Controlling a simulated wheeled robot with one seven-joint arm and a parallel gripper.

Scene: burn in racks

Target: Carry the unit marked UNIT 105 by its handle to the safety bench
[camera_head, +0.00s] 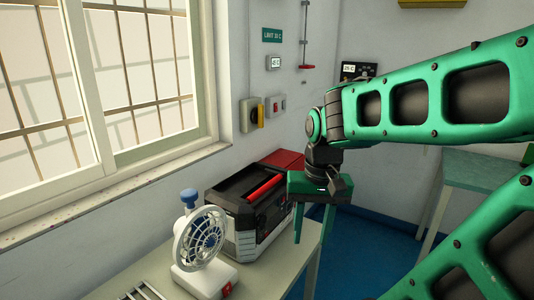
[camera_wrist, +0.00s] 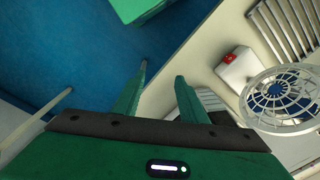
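A black and grey boxy unit (camera_head: 225,205) with a red handle (camera_head: 265,187) stands on the pale table at the wall. I cannot read a UNIT 105 mark on it. My gripper (camera_head: 312,235) hangs just right of the unit, near the table's edge, apart from the handle. In the wrist view its two fingers (camera_wrist: 162,72) stand apart with nothing between them, above the table edge and floor.
A white fan (camera_head: 203,240) stands in front of the unit; its round guard (camera_wrist: 285,100) also shows in the wrist view. A metal rack (camera_head: 140,292) lies near the table's front. A red-topped item (camera_head: 284,160) is behind the unit. Blue floor (camera_head: 375,240) lies open between table and bench.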

